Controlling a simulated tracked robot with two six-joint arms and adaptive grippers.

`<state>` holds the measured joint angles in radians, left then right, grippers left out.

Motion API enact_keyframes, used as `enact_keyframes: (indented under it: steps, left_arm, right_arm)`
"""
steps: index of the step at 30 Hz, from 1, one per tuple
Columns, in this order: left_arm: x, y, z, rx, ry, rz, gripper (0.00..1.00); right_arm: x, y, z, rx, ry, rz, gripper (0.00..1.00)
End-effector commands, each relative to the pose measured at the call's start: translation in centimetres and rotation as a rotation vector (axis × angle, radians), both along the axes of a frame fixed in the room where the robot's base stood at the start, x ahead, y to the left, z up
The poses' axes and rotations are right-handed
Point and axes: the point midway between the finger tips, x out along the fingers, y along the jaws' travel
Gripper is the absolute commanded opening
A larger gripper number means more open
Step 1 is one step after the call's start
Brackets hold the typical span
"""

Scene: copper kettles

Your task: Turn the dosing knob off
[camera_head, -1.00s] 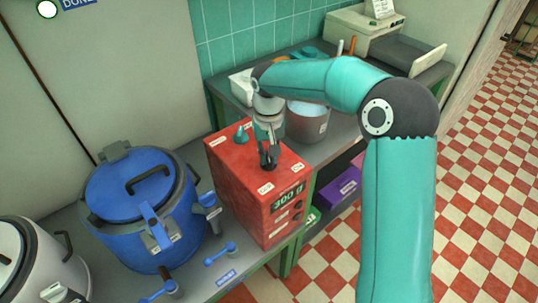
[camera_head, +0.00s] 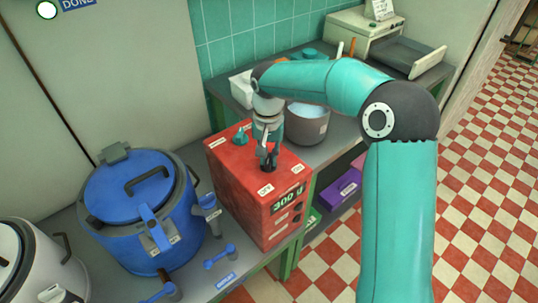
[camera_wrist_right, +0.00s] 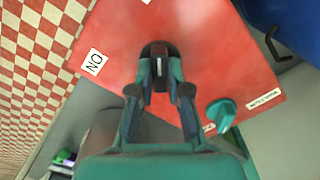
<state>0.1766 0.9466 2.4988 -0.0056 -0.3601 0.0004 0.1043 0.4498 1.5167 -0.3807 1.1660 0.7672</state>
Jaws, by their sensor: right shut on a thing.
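The red dosing box (camera_head: 232,176) stands on the bench in the head view, its front display reading 300 g. The black dosing knob (camera_wrist_right: 158,50) is on its top, with a pale mark on it in the right wrist view. An ON label (camera_wrist_right: 95,62) lies to one side of it. My right gripper (camera_head: 268,162) points down at the knob from above, and its fingers (camera_wrist_right: 160,85) are shut on it, hiding part of it. A separate teal knob (camera_head: 240,138) on the box top stands apart from the fingers. My left gripper is out of view.
A grey pot (camera_head: 307,125) is behind the box at right. A scale-like machine (camera_head: 365,35) stands at the back.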

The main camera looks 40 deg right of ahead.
Motion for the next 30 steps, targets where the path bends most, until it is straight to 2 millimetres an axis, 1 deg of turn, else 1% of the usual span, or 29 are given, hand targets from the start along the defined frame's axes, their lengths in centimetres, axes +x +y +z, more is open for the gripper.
enact_keyframes:
  steps: [1,5,6,13,17,20,23,30]
  left_arm:
    - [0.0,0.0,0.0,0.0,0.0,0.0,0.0]
    - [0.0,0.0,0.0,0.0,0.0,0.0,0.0]
    - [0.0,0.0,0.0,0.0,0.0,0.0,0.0]
    - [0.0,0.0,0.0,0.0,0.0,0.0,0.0]
    - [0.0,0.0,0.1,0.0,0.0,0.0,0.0]
    - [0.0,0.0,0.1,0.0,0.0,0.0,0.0]
    - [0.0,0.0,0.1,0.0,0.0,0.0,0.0]
    - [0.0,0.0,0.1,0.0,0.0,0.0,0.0]
  right_arm:
    - [0.2,-0.1,0.2,0.0,-0.009,-0.004,0.18]
    - [0.2,0.0,0.2,0.0,-0.008,-0.003,0.4]
    - [0.1,0.0,0.1,0.0,-0.006,-0.002,0.42]
    - [0.1,0.0,0.1,0.0,-0.003,-0.001,0.42]
    - [0.1,0.0,0.4,0.0,-0.004,-0.001,0.42]
    - [0.1,0.0,1.4,0.0,-0.005,-0.001,0.42]
    - [0.1,0.0,2.9,0.0,-0.006,-0.001,0.42]
    - [0.2,0.0,7.8,0.001,-0.008,-0.001,0.42]
